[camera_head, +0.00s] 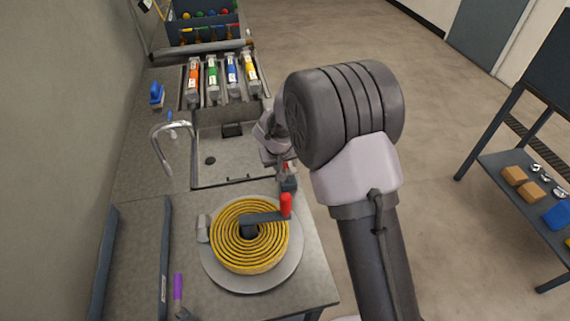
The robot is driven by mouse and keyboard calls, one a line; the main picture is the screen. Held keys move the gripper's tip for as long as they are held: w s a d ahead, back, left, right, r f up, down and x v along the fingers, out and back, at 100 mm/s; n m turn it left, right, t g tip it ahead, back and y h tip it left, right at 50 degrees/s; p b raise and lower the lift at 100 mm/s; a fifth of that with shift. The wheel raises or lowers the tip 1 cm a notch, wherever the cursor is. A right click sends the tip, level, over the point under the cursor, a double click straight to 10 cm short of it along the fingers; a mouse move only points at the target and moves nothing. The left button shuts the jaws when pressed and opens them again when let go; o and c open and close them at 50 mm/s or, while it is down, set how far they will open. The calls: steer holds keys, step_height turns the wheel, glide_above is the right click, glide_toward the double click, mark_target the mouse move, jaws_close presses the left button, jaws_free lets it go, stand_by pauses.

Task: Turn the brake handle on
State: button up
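A yellow coiled hose (228,247) lies on a round grey plate (252,284) on the near counter. A dark crank arm (262,216) runs from its centre to an upright red grip (286,206) at the right. A small grey block (203,228) stands at the plate's left edge. I cannot tell which of these parts is the brake handle. My gripper (283,172) is beyond the red grip, near the counter's right edge. A small red part and a dark block (289,185) show right by it. The fingers are too small and covered to read, and contact is unclear.
A sink (207,177) with a curved tap (160,143) lies beyond the hose. Several coloured cylinders (213,80) stand behind it. A purple-handled tool (178,287) lies at the near left. A shelf with boxes (515,174) stands right; open floor lies between.

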jaws_close()
stand_by(1.4)
